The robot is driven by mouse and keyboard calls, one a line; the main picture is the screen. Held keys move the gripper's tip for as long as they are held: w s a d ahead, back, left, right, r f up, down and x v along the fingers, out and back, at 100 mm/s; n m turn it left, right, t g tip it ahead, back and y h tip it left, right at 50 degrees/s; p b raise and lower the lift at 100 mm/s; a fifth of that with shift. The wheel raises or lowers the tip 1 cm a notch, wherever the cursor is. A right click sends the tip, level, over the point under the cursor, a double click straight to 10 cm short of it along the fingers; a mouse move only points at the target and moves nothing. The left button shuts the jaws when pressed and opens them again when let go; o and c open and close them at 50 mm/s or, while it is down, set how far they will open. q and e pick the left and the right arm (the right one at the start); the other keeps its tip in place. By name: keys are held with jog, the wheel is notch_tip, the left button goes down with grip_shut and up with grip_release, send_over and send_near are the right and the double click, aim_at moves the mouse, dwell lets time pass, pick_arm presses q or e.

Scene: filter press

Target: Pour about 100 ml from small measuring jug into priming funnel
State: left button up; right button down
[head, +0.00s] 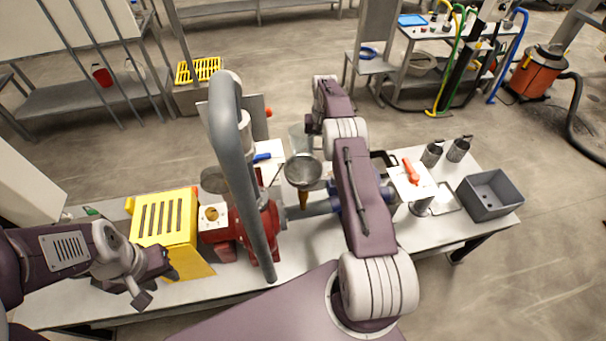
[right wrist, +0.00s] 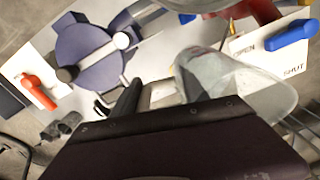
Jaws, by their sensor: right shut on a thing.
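The small measuring jug (head: 297,136) is clear and partly hidden behind my right arm in the head view. It shows large and see-through in the right wrist view (right wrist: 250,88). My right gripper (head: 312,126) is shut on it; its fingers also show in the right wrist view (right wrist: 158,92). The priming funnel (head: 303,170) is a grey round bowl with a brass-coloured stem, just below the jug in the head view. I cannot tell the jug's tilt or any liquid level. My left gripper (head: 158,287) is open and empty at the table's front left.
A red pump (head: 262,228) and a yellow slotted guard (head: 163,222) stand on the table, with a thick grey pipe (head: 234,165) rising in front. A blue valve handle (right wrist: 290,38) sits on an OPEN/SHUT plate. Metal mugs (head: 458,150) and a grey bin (head: 489,195) stand at right.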

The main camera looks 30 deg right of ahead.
jog(key=shift+w+d+f, duration=0.15)
jog(key=shift+w, duration=0.1)
jog(key=shift+s+a+r, duration=0.2)
jog(key=shift+s+r, duration=0.05)
jog(key=shift+r, duration=0.1)
jog(key=shift+s+r+t+p, duration=0.1)
jog(key=shift+t+p, duration=0.35)
jog(key=shift+t, duration=0.05)
jog(key=t+h+b, duration=0.1)
jog(key=b, duration=0.4)
jog(key=s+t+b, duration=0.1)
jog(key=b, duration=0.5)
jog(key=shift+a+f+t+h, duration=0.3)
jog(key=shift+f+t+h, duration=0.1)
notch_tip(320, 180, up, 2)
jog(key=shift+r, duration=0.2)
notch_tip(320, 180, up, 7)
jog(key=s+t+h+b, duration=0.1)
jog(key=t+h+b, duration=0.3)
jog(key=b, duration=2.4)
jog(key=t, duration=0.4)
jog(key=shift+a, duration=0.2)
jog(key=shift+t+b, duration=0.35)
jog(key=shift+t, duration=0.05)
